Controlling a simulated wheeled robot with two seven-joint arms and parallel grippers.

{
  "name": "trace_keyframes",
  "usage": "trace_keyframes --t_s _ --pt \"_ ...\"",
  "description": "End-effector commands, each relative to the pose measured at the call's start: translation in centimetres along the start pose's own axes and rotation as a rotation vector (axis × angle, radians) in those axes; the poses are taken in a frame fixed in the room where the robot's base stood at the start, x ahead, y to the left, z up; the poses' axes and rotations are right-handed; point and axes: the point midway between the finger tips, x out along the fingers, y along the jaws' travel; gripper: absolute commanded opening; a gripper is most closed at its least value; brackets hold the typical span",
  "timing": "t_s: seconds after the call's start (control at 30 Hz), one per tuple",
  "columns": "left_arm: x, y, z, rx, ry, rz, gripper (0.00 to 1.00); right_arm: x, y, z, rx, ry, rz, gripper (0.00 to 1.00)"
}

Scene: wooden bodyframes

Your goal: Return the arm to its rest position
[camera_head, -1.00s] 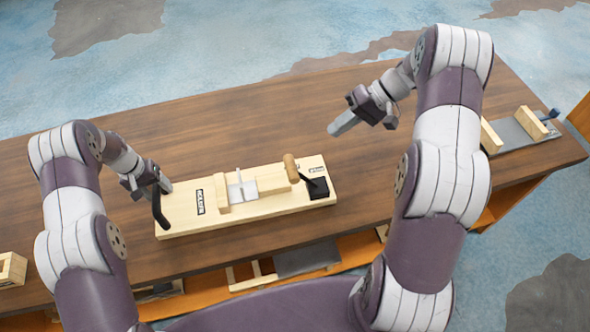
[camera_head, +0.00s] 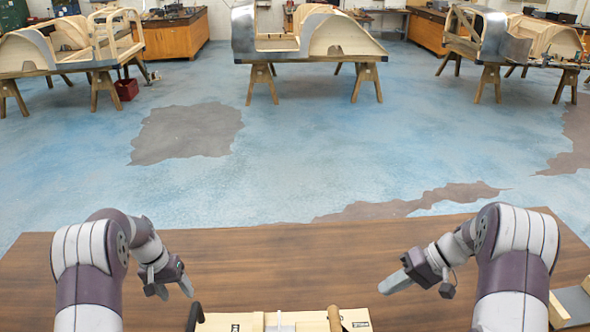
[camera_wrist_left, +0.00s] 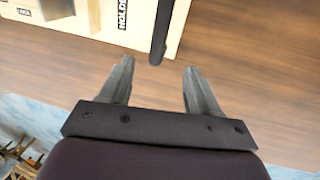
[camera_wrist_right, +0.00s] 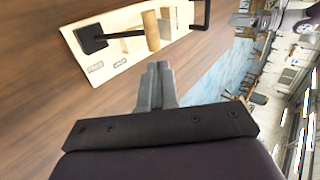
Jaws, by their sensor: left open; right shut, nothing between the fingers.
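My left gripper (camera_head: 172,290) hangs above the table at the left in the head view. In the left wrist view its two fingers (camera_wrist_left: 157,85) are apart with nothing between them, and a black handle bar (camera_wrist_left: 161,35) shows just beyond the tips. My right gripper (camera_head: 390,287) is over the table at the right. In the right wrist view its fingers (camera_wrist_right: 157,75) are together and empty. Both grippers are apart from the pale wooden fixture board (camera_head: 250,322), which is cut off by the bottom of the head view.
The brown wooden table (camera_head: 290,255) is bare behind the board. The fixture's wooden-handled lever (camera_wrist_right: 150,30) shows in the right wrist view. Another small fixture (camera_head: 575,305) lies at the right edge. Wooden bodyframes (camera_head: 310,35) stand on trestles far across the blue floor.

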Motion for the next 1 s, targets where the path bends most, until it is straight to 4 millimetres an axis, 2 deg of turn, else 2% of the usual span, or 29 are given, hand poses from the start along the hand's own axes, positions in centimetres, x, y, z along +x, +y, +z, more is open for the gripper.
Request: trace_keyframes --t_s 0.07,0.13,0.17,0.23,0.3,0.37,0.4,0.47,0.5,0.6,0.7,0.77,0.83,1.0 --pt "0.0 -0.1 -0.2 -0.023 0.011 -0.006 0.62 0.0 0.7 -0.8 -0.118 0.035 0.034 0.00" --pt "0.7 -0.5 0.2 -0.063 0.014 -0.022 0.62 0.1 1.7 -3.6 -0.285 0.188 0.099 0.00" --pt "1.6 -0.6 1.2 -0.088 -0.004 -0.030 0.62 0.1 2.3 -5.0 -0.345 0.281 0.146 0.00" --pt "2.0 -0.4 4.1 -0.139 -0.028 -0.059 0.62 -1.5 3.8 -8.0 -0.440 0.496 0.350 0.00" --pt "1.4 0.6 7.0 -0.165 -0.036 -0.090 0.62 -3.2 5.2 -8.4 -0.448 0.586 0.602 0.00" --pt "0.5 1.7 9.6 -0.173 -0.033 -0.116 0.62 -4.0 6.1 -6.4 -0.395 0.557 0.794 0.00" --pt "-0.2 2.6 11.5 -0.173 -0.029 -0.132 0.62 -3.9 6.4 -3.9 -0.340 0.491 0.892 0.00" --pt "-1.3 4.0 14.6 -0.163 -0.018 -0.153 0.62 -2.9 5.9 1.2 -0.244 0.350 0.975 0.00" --pt "-1.9 4.9 16.6 -0.152 -0.008 -0.165 0.62 -1.8 4.9 5.0 -0.181 0.249 0.985 0.00" --pt "-3.2 6.7 21.1 -0.113 0.015 -0.184 0.62 1.5 1.5 12.6 -0.063 0.073 0.921 0.00" --pt "-4.1 8.1 24.7 -0.056 0.043 -0.195 0.62 4.2 -2.0 17.4 0.027 0.025 0.836 0.00" --pt "-4.7 8.7 25.9 -0.026 0.065 -0.196 0.62 4.8 -3.5 18.1 0.008 0.046 0.817 0.00" --pt "-5.4 9.3 25.6 -0.005 0.105 -0.196 0.62 5.0 -4.5 17.8 -0.044 0.063 0.817 0.00" --pt "-5.8 9.6 25.4 0.007 0.124 -0.195 0.62 5.2 -5.0 17.6 -0.070 0.068 0.815 0.00"
